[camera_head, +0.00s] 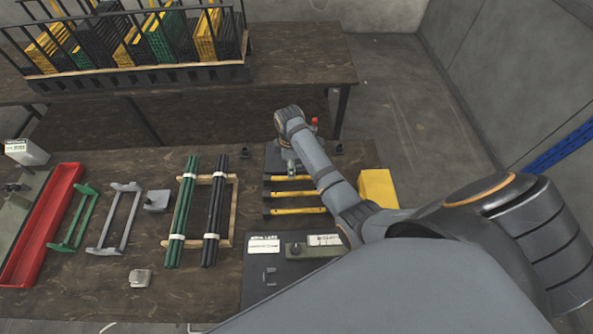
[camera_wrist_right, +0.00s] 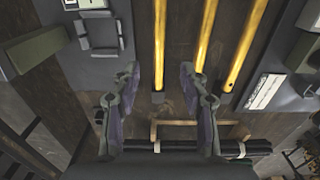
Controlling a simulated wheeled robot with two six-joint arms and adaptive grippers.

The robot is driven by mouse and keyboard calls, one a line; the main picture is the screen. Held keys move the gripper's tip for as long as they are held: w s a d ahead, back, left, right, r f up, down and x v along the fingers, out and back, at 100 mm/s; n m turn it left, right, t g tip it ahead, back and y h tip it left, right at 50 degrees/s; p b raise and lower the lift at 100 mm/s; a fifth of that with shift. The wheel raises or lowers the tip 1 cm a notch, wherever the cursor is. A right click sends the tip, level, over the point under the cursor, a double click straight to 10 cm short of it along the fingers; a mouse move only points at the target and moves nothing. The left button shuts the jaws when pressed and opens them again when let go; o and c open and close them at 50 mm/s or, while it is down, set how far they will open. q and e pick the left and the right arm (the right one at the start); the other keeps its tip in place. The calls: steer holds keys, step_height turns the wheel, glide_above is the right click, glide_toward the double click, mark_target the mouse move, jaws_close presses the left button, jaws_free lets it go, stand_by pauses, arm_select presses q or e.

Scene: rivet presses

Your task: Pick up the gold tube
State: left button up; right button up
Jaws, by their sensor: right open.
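Three gold tubes lie parallel in a dark rack: a far one (camera_head: 293,178), a middle one (camera_head: 292,194) and a near one (camera_head: 298,211). In the right wrist view they run upward as the left tube (camera_wrist_right: 159,40), middle tube (camera_wrist_right: 204,38) and right tube (camera_wrist_right: 244,48). My right gripper (camera_wrist_right: 160,72) is open and empty, with its fingers on either side of the left tube's line in that view. Whether the fingers reach down to it cannot be told. In the head view my right gripper (camera_head: 287,166) is mostly hidden by its wrist. My left gripper is not in view.
Green tubes (camera_head: 182,215) and black tubes (camera_head: 213,215) lie on a wooden frame left of the rack. A yellow block (camera_head: 377,188) stands to the right. A red tray (camera_head: 40,225) lies far left. A dark panel with labels (camera_head: 264,245) is nearer.

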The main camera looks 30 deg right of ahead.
mark_target(297, 179)
step_height(297, 179, down, 3)
steer(key=shift+w+r, duration=0.1)
steer(key=shift+w+f, duration=0.15)
steer(key=shift+f, duration=0.55)
step_height(297, 179, down, 4)
steer(key=shift+a+p, duration=0.1)
steer(key=shift+p, duration=0.2)
steer(key=shift+f, duration=0.35)
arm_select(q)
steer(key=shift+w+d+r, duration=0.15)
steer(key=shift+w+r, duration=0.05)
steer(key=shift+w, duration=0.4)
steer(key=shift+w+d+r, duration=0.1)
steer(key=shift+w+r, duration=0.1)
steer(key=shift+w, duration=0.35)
arm_select(e)
jaws_close()
